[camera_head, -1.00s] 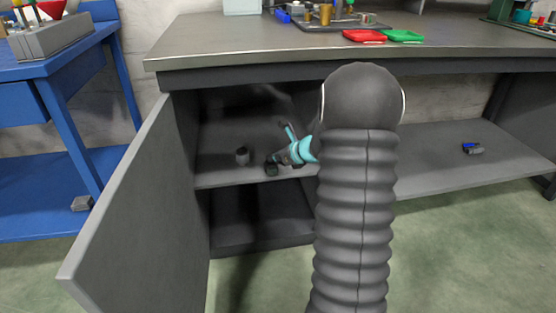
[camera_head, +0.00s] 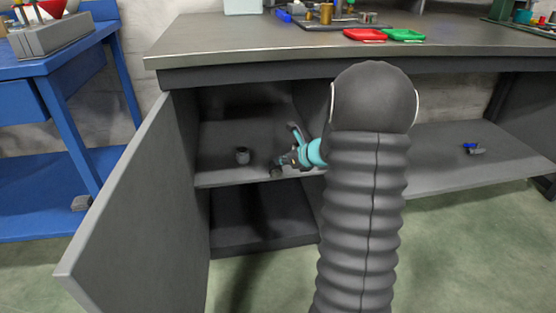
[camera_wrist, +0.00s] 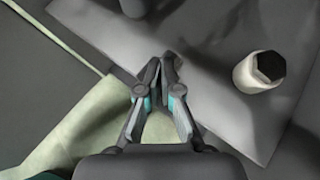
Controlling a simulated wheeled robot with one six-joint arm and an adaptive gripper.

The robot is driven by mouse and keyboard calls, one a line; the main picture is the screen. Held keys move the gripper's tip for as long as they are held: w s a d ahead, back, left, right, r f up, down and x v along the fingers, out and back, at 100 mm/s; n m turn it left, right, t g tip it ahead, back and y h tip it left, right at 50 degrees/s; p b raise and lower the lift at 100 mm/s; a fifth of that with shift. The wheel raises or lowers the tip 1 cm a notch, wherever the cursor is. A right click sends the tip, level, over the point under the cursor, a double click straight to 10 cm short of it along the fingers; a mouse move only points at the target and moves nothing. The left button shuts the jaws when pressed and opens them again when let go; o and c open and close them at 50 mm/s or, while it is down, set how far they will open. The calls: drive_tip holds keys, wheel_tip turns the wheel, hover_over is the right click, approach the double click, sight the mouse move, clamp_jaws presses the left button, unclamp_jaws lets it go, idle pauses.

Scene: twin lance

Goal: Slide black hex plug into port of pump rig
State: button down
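A pale grey cylinder with a black hexagonal top (camera_wrist: 258,70) stands upright on the cabinet shelf, right of the fingers in the wrist view. I cannot make out the pump rig's port.
The cabinet door (camera_head: 135,200) stands open at left. The shelf's front edge (camera_head: 225,183) is below my gripper. The benchtop (camera_head: 240,42) is overhead, with a dark tray of parts (camera_head: 310,25) and red (camera_head: 364,35) and green (camera_head: 403,35) trays. A blue table (camera_head: 40,70) stands left.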

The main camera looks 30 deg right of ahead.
drive_tip(key=shift+s+a+r+p, duration=0.1)
drive_tip(key=shift+a+r+p, duration=0.15)
drive_tip(key=shift+p, duration=0.35)
drive_tip(key=shift+s+d, duration=0.1)
drive_tip(key=shift+d, duration=0.05)
drive_tip(key=s+d, duration=0.4)
drive_tip(key=s, duration=0.7)
drive_tip(key=shift+d+r, duration=0.2)
drive_tip(key=shift+w, duration=0.1)
